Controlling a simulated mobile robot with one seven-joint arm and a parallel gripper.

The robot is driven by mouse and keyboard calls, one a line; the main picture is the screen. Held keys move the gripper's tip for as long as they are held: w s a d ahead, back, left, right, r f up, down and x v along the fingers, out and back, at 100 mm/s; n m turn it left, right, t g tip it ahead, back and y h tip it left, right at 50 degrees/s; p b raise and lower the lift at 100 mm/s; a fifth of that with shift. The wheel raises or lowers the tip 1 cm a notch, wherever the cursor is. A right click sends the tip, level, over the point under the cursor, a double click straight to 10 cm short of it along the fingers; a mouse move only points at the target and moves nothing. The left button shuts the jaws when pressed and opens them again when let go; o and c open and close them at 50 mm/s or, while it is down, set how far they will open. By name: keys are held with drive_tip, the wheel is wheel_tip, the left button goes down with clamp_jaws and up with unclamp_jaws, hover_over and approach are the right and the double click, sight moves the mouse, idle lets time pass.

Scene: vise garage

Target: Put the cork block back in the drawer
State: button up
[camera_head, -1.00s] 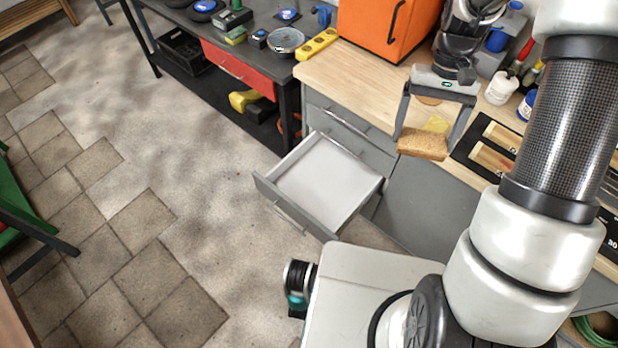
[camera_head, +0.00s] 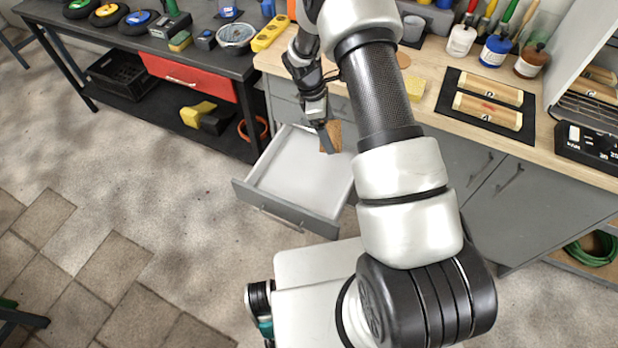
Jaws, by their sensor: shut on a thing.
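The cork block (camera_head: 331,137) is a small brown block, partly hidden behind my gripper and arm. My gripper (camera_head: 328,138) is shut on it and holds it over the right back part of the open drawer. I cannot tell exactly how high it is above the drawer floor. The drawer (camera_head: 285,215) is grey with a pale inside, pulled out from the cabinet under the wooden worktop. The part of its floor that shows is empty. My arm hides part of the cabinet front behind it.
A dark workbench with a red drawer (camera_head: 190,77) stands to the left. The floor left of the open drawer is clear.

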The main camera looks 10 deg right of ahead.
wheel_tip(320, 180, down, 12)
drive_tip(key=w+a+n+t+b, duration=0.1)
drive_tip(key=w+n+t+b, duration=0.2)
drive_tip(key=n, duration=0.4)
drive_tip(key=n+y+b, duration=0.1)
drive_tip(key=n+b, duration=0.4)
drive_tip(key=n, duration=0.2)
approach(312, 181)
drive_tip(key=shift+w+d+f+t, duration=0.3)
drive_tip(key=shift+d+f, duration=0.25)
drive_tip(key=shift+d, duration=0.1)
drive_tip(key=shift+f, duration=2.1)
